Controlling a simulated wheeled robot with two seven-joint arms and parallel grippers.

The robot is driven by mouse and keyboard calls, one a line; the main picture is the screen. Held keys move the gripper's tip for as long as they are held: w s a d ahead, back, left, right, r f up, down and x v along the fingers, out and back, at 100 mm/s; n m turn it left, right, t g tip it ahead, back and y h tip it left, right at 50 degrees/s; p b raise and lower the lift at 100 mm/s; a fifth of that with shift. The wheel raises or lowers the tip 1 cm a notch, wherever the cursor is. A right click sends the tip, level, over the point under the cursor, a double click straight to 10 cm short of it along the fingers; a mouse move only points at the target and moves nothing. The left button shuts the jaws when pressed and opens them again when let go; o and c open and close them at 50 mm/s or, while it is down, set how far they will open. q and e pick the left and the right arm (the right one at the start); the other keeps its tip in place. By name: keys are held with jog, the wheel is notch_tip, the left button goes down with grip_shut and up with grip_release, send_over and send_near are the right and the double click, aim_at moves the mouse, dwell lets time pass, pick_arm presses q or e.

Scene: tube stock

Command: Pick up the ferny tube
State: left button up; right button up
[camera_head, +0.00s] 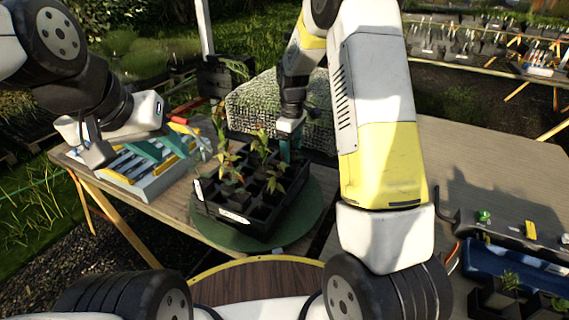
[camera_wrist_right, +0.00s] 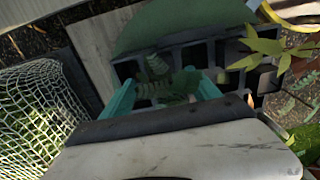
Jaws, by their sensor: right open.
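The black tube tray (camera_head: 205,213) holds several leafy seedlings and stands on a round green turntable (camera_head: 305,215). In the right wrist view, a small plant with fern-like leaves (camera_wrist_right: 165,84) grows in the tray's cells (camera_wrist_right: 200,55). My right gripper (camera_wrist_right: 165,92) is open, with its teal fingers on either side of the ferny plant. Its tube is mostly hidden by the leaves, and I see no clear grip on it. In the head view, my right gripper (camera_head: 289,150) points down at the tray's back right corner. My left gripper (camera_head: 155,148) is over the grey tool tray; its jaw opening is unclear.
The grey tool tray (camera_head: 150,188) with colored tools is on the wooden bench at left. White netting (camera_head: 250,98) covers something behind the tube tray. A leafy seedling (camera_wrist_right: 275,48) stands close beside the right fingers. A blue crate (camera_head: 500,262) and pots are at right.

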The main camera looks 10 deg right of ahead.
aim_at(291, 163)
notch_tip(291, 163, down, 5)
jog(key=shift+s+f, duration=0.1)
jog(key=shift+s, duration=0.05)
grip_shut()
dwell(0.4)
